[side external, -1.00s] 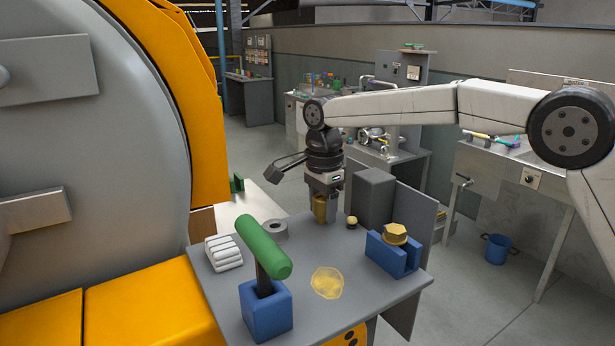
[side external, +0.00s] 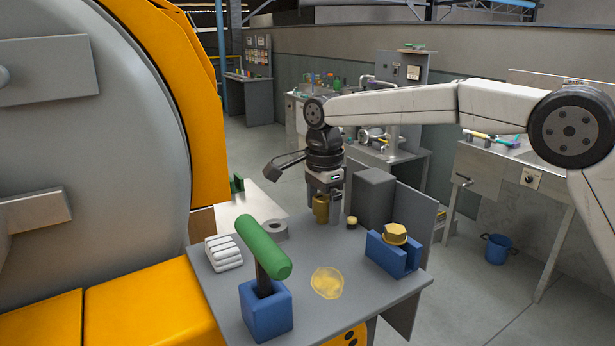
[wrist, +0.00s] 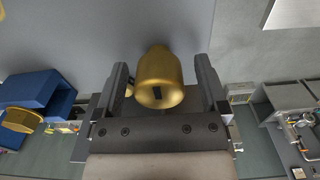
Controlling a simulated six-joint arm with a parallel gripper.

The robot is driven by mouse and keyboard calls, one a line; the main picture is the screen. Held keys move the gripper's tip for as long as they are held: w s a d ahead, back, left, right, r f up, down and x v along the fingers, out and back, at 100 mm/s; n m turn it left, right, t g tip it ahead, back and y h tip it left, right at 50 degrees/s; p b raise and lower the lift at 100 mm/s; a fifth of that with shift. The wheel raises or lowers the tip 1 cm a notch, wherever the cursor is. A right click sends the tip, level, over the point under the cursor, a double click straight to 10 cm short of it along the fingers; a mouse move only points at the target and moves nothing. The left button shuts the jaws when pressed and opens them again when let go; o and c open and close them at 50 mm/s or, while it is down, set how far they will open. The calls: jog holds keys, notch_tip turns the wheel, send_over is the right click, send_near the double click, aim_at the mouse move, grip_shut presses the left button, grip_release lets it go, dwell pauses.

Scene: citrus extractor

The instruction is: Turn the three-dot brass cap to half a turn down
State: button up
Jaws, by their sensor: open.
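A brass cap (side external: 321,208) stands towards the back of the grey table (side external: 215,277). In the wrist view the brass cap (wrist: 160,72) is a rounded cylinder with a dark rectangular mark on its near face. I cannot make out three dots on it. My gripper (wrist: 162,78) points down at the cap with its jaws open. One dark finger is on each side, with a visible gap at the right; the left finger is closer to the cap. In the side view my gripper (side external: 326,207) partly hides the cap's top.
A small brass knob (side external: 351,222) and a dark grey block (side external: 374,198) stand just right of my gripper. A blue holder (side external: 392,256) carries a hexagonal brass piece (side external: 396,233). A green-handled tool (side external: 264,248) stands in a blue block (side external: 266,311). A large drum is at left.

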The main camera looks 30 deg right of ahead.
aim_at(323, 195)
jog(key=shift+r, duration=0.1)
jog(key=shift+r, duration=3.85)
